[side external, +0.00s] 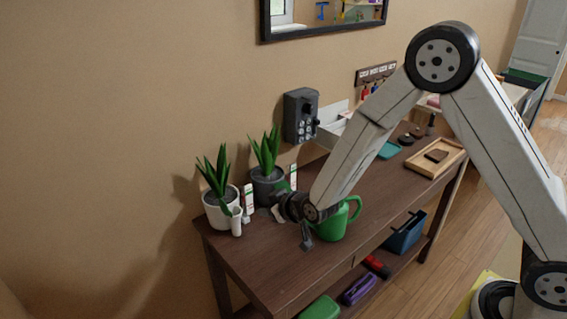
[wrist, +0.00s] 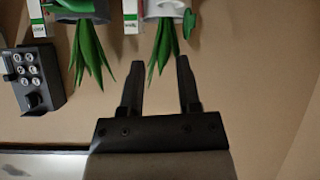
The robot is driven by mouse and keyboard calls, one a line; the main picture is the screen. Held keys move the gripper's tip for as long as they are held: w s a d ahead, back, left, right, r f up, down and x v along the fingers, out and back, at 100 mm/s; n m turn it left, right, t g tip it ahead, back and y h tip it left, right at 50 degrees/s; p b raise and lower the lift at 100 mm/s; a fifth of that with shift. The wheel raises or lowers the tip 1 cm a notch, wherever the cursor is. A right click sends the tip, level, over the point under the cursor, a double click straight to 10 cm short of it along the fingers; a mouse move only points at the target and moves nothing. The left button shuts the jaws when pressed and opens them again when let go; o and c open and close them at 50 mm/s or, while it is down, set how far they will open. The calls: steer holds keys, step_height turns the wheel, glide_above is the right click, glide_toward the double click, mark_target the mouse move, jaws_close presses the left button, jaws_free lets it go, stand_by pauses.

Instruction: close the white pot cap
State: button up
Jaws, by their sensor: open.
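The white pot (side external: 214,214) holds a spiky green plant and stands at the left end of the brown table. A short white tube (side external: 236,224) sits on its side, with a small green piece beside its top; I cannot tell for sure whether this is the cap. In the wrist view, where the scene appears upside down, the white pot (wrist: 160,9) is at the top, with a green round piece (wrist: 190,23) at its side. My gripper (wrist: 158,66) is open and empty, its fingers apart from the pot. In the side view, my gripper (side external: 279,204) is right of the pot.
A grey pot (side external: 262,188) with a plant stands close behind the white one, with small white-and-green boxes (side external: 249,199) beside the pots. A dark keypad box (side external: 300,116) is on the wall. The front left tabletop is clear.

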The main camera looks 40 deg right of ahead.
steer(key=s+d+r+g, duration=0.2)
steer(key=s+d+g, duration=0.1)
steer(key=s, duration=0.4)
steer(key=s+d+r+m+g, duration=0.1)
steer(key=s+d+r+g, duration=0.1)
steer(key=s, duration=0.5)
steer(key=shift+s+d+g, duration=0.35)
steer(key=shift+d+g, duration=0.25)
steer(key=shift+d, duration=0.35)
steer(key=shift+w, duration=0.1)
steer(key=m+t, duration=0.1)
steer(key=t, duration=1.2)
glide_toward(227, 210)
steer(key=shift+w+f+h, duration=0.15)
steer(key=shift+w+h, duration=0.25)
steer(key=shift+w, duration=0.9)
steer(key=shift+w, duration=0.15)
steer(key=shift+w, duration=3.75)
